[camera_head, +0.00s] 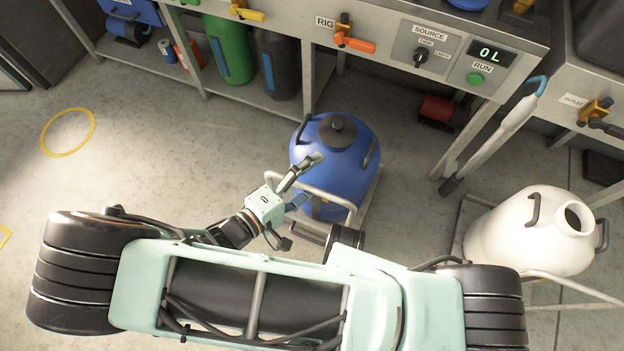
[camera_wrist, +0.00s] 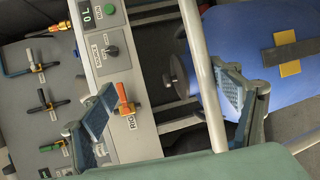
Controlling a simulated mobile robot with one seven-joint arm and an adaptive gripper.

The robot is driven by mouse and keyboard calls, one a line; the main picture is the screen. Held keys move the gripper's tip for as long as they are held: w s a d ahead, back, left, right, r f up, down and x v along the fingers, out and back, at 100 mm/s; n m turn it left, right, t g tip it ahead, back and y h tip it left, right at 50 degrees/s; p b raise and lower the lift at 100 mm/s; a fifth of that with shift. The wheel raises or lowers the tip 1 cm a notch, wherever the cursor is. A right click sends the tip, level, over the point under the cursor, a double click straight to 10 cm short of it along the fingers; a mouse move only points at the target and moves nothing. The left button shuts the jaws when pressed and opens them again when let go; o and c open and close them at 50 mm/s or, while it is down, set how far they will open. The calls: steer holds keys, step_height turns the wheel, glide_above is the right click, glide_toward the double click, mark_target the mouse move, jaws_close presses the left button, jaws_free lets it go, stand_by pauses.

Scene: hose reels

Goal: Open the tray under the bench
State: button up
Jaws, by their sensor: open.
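The bench (camera_head: 390,45) runs along the top of the head view, and its control face shows in the wrist view (camera_wrist: 115,75). Under its left end hangs a blue box-like front (camera_head: 135,12), cut by the picture's top edge; I cannot tell whether it is the tray. No other tray shows clearly. My gripper (camera_head: 305,188) is open and empty beside a blue tank, well in front of the bench. In the wrist view my gripper (camera_wrist: 170,108) has its two fingers wide apart, with a pale tube passing between them.
The blue tank (camera_head: 345,178) on a metal-framed cart stands close to my gripper, between it and the bench. Green (camera_head: 229,48) and dark (camera_head: 278,65) cylinders stand on the lower shelf. A white tank (camera_head: 520,235) stands at right.

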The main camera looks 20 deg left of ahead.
steer(key=o, duration=0.5)
steer(key=r, duration=0.5)
steer(key=shift+w+a+r, duration=0.1)
steer(key=shift+a+r, duration=0.15)
steer(key=shift+r, duration=0.25)
steer(key=shift+c, duration=1.4)
steer(key=c, duration=1)
steer(key=shift+f, duration=0.2)
steer(key=shift+c, duration=0.7)
steer(key=shift+d+f, duration=0.1)
